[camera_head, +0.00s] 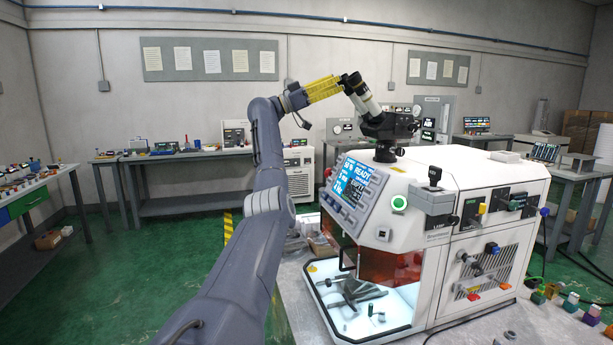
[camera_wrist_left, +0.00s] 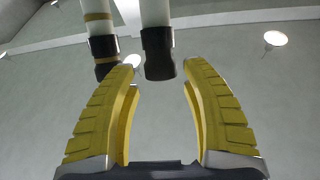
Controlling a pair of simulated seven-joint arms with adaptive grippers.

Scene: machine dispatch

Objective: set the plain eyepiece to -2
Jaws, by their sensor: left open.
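The binocular head (camera_head: 392,125) stands on top of the white machine, its two eyepiece tubes angled up to the left. In the left wrist view the plain eyepiece (camera_wrist_left: 158,52) is white with a black end and has no bands. The banded eyepiece (camera_wrist_left: 98,24), with tan rings and a black end, is left of it. My left gripper (camera_head: 341,84) is at the eyepiece ends. In the left wrist view its yellow fingers (camera_wrist_left: 162,66) are open, with the plain eyepiece's black end between the tips and gaps at both sides. No scale marks are readable. My right gripper is not in view.
The white machine (camera_head: 480,180) has a blue display (camera_head: 357,184), a green button (camera_head: 399,203) and an open lit bay (camera_head: 405,305) below. Benches with instruments line the back wall. Small coloured blocks (camera_head: 571,302) sit at the lower right.

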